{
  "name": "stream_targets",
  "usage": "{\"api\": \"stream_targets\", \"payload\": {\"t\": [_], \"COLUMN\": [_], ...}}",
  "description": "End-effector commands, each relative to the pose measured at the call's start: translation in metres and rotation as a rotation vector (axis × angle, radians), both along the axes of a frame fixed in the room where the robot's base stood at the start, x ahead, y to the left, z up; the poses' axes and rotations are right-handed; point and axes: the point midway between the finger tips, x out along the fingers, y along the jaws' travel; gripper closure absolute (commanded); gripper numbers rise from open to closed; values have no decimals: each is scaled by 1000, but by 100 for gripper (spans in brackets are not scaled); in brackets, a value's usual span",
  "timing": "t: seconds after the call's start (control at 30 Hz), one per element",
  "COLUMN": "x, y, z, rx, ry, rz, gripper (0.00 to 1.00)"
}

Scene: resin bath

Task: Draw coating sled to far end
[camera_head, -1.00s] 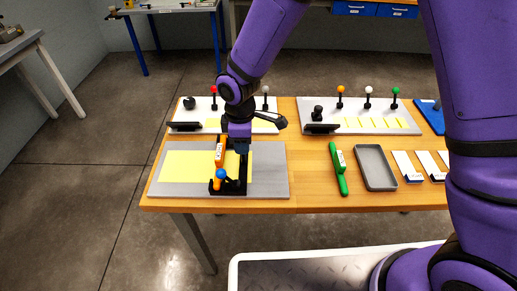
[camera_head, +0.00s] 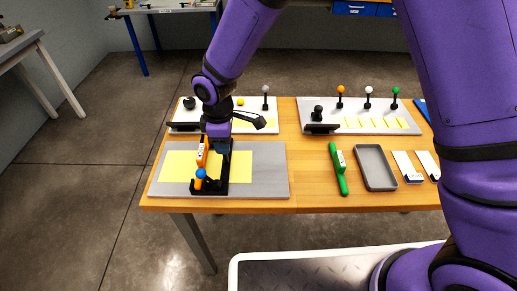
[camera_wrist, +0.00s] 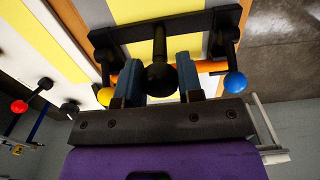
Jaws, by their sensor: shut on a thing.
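The coating sled (camera_head: 212,187) is a black frame with an orange bar and a blue ball knob. It sits across the grey plate (camera_head: 268,172) on the near left of the bench, over a yellow sheet (camera_head: 178,166) that shows on both sides of it. In the wrist view the sled (camera_wrist: 125,40) carries a black ball-ended post, with a yellow knob and a blue knob at its ends. My gripper (camera_wrist: 160,80) is shut on the sled's black post, a finger on each side. In the head view my gripper (camera_head: 217,146) partly hides the sled.
Behind is a plate with several knobbed posts (camera_head: 266,100), and another (camera_head: 360,115) lies to its right. A green-handled tool (camera_head: 338,168), a grey tray (camera_head: 376,168) and white cards (camera_head: 407,166) lie on the right. The grey plate's right part is bare.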

Motion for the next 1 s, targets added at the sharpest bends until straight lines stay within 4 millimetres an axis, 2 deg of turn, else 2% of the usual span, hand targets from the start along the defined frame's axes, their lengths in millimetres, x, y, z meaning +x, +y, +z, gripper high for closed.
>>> {"api": "stream_targets", "payload": {"t": [1.0], "x": [3], "y": [53], "z": [1], "rx": [2], "ry": [-3], "rz": [0], "gripper": [79]}}
